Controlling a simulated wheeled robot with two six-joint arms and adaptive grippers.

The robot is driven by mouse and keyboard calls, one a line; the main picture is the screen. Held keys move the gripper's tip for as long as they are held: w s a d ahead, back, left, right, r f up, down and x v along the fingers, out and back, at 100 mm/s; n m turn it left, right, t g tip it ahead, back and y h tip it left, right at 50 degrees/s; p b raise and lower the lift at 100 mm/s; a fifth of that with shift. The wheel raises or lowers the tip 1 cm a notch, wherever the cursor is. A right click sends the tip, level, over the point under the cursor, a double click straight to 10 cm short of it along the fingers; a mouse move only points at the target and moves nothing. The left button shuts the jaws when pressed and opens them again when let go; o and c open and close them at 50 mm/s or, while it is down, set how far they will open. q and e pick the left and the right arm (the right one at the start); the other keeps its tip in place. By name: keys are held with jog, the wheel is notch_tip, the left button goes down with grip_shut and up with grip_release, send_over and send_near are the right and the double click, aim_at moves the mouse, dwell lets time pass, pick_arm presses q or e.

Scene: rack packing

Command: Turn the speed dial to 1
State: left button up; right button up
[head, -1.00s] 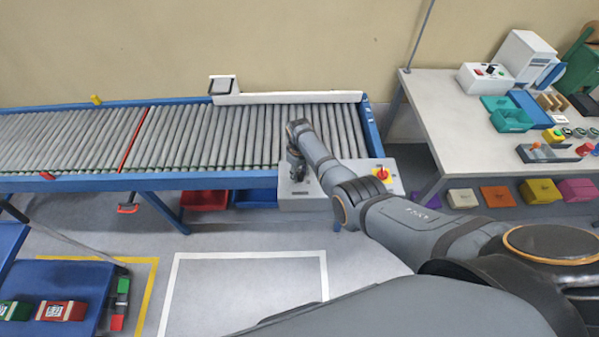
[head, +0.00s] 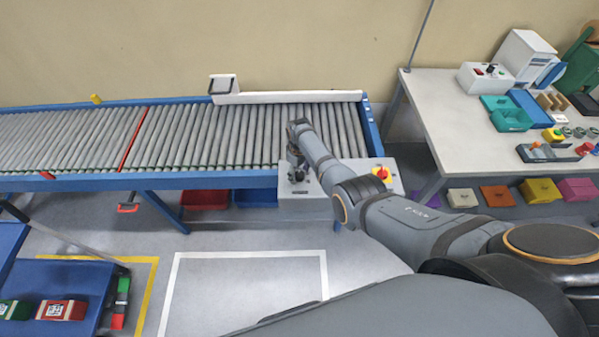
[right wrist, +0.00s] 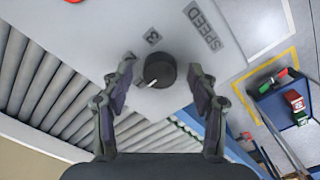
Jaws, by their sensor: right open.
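The black speed dial (right wrist: 160,70) sits on a light grey control panel (right wrist: 95,30) in the right wrist view. A white pointer mark shows at its lower left side. The word SPEED and a digit that looks like 3 are printed beside it. My right gripper (right wrist: 158,85) is open, with one finger on each side of the dial and a gap visible on both sides. In the head view my right gripper (head: 297,168) is over the left part of the control box (head: 310,207), and the dial is hidden there. My left gripper is not in view.
A red knob on a yellow plate (head: 381,173) is on the box's right part. The roller conveyor (head: 215,140) runs behind and left. A table (head: 440,120) with equipment stands right. A blue cart surface (head: 75,275) with boxes is at lower left. The floor in front is clear.

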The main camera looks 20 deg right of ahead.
aim_at(300, 174)
jog(key=shift+r, duration=0.15)
notch_tip(300, 174, up, 12)
dwell(0.3)
dwell(0.4)
